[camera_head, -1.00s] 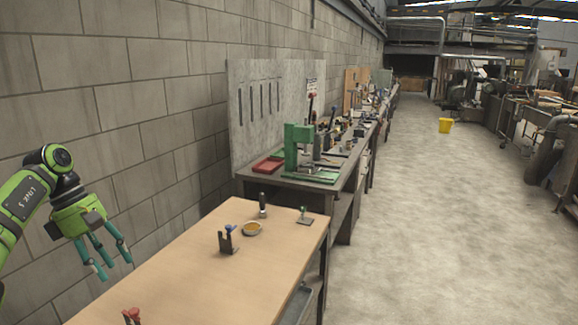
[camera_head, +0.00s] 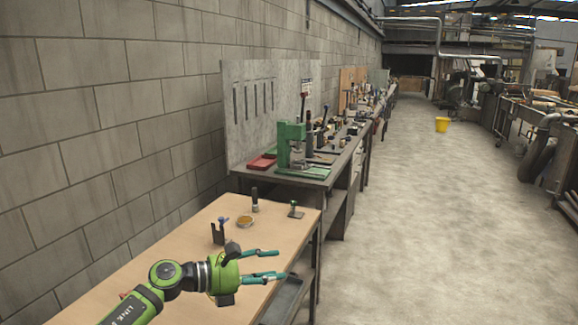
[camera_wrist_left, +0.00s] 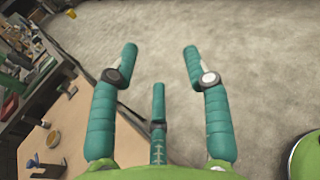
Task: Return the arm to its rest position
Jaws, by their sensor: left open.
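My left gripper (camera_head: 277,264) is green with teal fingers. In the head view it is above the front right part of the wooden table, its fingers pointing right past the table's edge. In the left wrist view my left gripper (camera_wrist_left: 158,65) has its fingers spread apart with nothing between them, and bare floor shows beyond. My left arm (camera_head: 150,290) comes in from the bottom of the head view and hides part of the table. My right gripper is not in view.
The wooden table (camera_head: 165,255) bears a dark bracket (camera_head: 218,234), a round dish (camera_head: 245,222), a dark-handled tool (camera_head: 255,200) and a small stand (camera_head: 295,210). A workbench with a green press (camera_head: 290,146) stands behind.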

